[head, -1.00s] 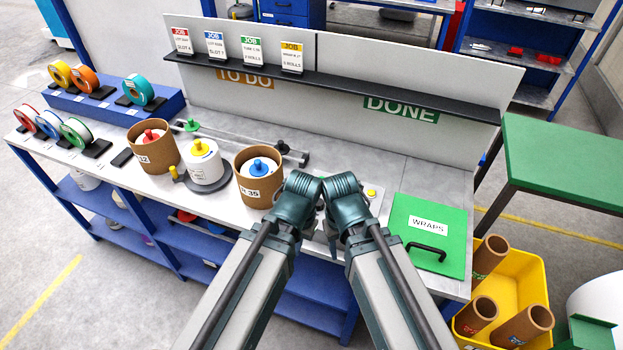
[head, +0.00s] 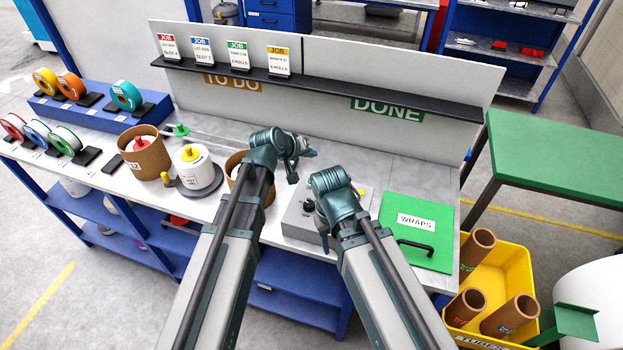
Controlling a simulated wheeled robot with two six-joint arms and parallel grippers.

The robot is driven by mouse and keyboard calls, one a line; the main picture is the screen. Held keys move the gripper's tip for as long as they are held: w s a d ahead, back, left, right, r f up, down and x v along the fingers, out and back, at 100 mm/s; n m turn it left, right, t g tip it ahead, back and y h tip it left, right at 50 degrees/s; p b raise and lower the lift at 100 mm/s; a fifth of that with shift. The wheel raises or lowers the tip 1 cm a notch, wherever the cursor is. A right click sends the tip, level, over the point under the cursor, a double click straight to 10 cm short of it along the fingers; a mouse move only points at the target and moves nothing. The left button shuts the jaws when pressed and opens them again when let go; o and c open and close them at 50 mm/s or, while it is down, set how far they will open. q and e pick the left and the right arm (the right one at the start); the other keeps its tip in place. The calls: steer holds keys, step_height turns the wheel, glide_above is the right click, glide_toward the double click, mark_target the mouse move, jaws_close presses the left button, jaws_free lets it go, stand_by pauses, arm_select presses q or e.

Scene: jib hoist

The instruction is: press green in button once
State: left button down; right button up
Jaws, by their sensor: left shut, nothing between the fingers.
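The grey control box (head: 298,222) sits on the bench between the brown tubs and the green WRAPS panel. A dark knob (head: 308,206) shows on its left part and a small yellow spot (head: 360,192) on its right part.
The green WRAPS panel (head: 417,238) with a black handle lies right of the box. Brown tubs (head: 143,158) and a white roll (head: 198,172) stand to the left. The DONE shelf (head: 340,92) runs along the back. A yellow bin (head: 512,262) holds tubes.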

stand_by(0.4)
arm_select(q)
steer(key=b, duration=0.9)
glide_above(310, 185)
step_height(310, 185, down, 9)
steer(key=shift+r, duration=0.1)
stand_by(1.6)
steer(key=shift+f+b, duration=0.4)
steer(key=shift+f+b, duration=0.4)
steer(key=shift+f, duration=0.05)
stand_by(0.5)
steer(key=shift+r, duration=0.1)
steer(key=shift+r+p, duration=0.8)
steer(key=shift+p, duration=0.05)
steer(key=shift+r, duration=0.1)
